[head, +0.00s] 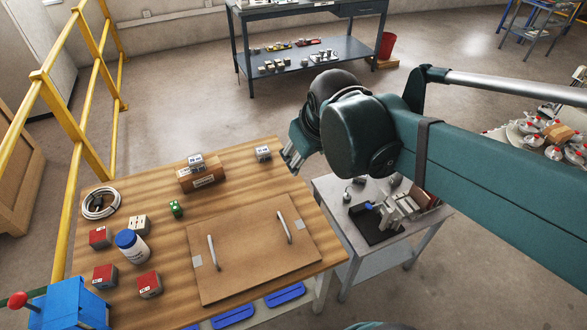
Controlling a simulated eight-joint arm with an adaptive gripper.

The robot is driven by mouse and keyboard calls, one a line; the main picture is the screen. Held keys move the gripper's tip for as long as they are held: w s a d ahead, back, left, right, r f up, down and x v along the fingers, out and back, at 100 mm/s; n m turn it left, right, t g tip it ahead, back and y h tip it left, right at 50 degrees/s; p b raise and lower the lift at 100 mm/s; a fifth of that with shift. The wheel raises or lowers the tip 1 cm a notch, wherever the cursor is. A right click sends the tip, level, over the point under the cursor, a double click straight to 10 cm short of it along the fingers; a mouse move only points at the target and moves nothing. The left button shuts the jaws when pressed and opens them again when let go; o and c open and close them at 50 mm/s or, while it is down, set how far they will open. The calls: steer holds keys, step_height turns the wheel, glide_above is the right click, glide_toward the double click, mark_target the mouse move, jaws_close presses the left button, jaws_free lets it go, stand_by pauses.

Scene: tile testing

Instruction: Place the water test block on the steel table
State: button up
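Several labelled test blocks sit on the wooden table (225,173); the print is too small for me to tell which is the water block. One grey block (197,162) sits on a brown box (201,176), and another grey block (263,153) stands near the back right corner. Red-faced blocks (101,237) and a pale block (139,224) are at the left. The steel table (329,187) stands to the right, partly hidden by my arm. My gripper (290,160) is above the wooden table's back right corner, close right of that grey block; its fingers are partly hidden.
A brown board with two handles (254,248) covers much of the wooden table's front. A white bottle with a blue lid (131,246) and a coiled cable (100,203) are at the left. A grey device (399,207) occupies the steel table's front; yellow railing (73,140) borders the left.

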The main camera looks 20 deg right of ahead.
steer(key=s+a+m+t+y, duration=0.1)
steer(key=s+a, duration=0.3)
steer(key=s, duration=0.2)
steer(key=shift+s+a+f+m+t, duration=0.4)
steer(key=shift+f, duration=0.05)
stand_by(1.2)
